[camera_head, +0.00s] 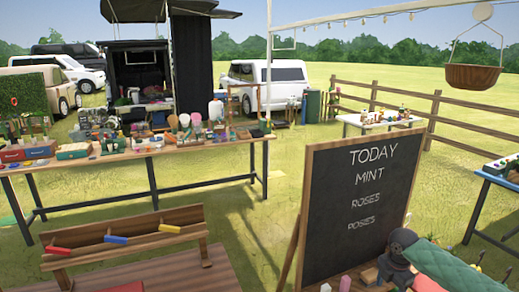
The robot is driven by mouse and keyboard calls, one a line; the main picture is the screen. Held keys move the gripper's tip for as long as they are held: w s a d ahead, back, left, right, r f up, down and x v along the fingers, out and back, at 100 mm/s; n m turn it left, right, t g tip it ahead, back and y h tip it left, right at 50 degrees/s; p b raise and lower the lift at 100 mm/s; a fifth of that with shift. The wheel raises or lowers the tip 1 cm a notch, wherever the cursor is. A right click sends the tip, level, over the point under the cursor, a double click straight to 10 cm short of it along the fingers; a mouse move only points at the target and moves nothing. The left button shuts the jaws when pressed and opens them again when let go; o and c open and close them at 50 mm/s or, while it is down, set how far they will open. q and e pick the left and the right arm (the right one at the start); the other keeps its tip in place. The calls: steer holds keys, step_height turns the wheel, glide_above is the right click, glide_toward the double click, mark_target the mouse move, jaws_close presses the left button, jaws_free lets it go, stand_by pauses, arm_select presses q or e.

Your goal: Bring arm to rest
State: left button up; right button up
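Neither of my grippers can be made out in the head view, and no arm of mine clearly shows. A dark grey rounded object (396,255) stands at the lower right, in front of the chalkboard (345,215); I cannot tell what it is. A green quilted item (452,270) lies to the right of it, cut off by the bottom edge.
A long wooden table (150,152) full of goods stands at the left. A wooden trough (125,238) with coloured handles is at the lower left. A small table (385,122), a fence (433,112) and a hanging bowl (473,77) are at the right. Open grass lies between.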

steer(key=s+a+f+m+t+y, duration=0.1)
steer(key=s+a+f+m, duration=0.35)
steer(key=s+a, duration=0.55)
steer(key=s+a+f+m+t+y, duration=0.1)
steer(key=s+a+f+m, duration=0.2)
steer(key=s+a+f, duration=0.7)
steer(key=s+r+m+t+h, duration=0.1)
steer(key=s+r+m, duration=0.2)
steer(key=s+m, duration=0.4)
steer(key=s+r+m+h, duration=0.1)
steer(key=s+r+m, duration=0.2)
steer(key=s+m, duration=0.5)
step_height(320, 180, down, 26)
steer(key=a+n+b, duration=0.2)
arm_select(q)
steer(key=w+d+r+b, duration=0.2)
steer(key=w+d+r, duration=0.1)
steer(key=r, duration=0.3)
steer(key=shift+w+r+g, duration=0.15)
steer(key=shift+w+g, duration=0.05)
steer(key=shift+g, duration=0.1)
arm_select(e)
steer(key=s+f, duration=0.4)
steer(key=f, duration=0.9)
steer(key=s+f+g, duration=0.1)
steer(key=s+f, duration=0.3)
steer(key=f, duration=0.9)
steer(key=shift+a, duration=0.3)
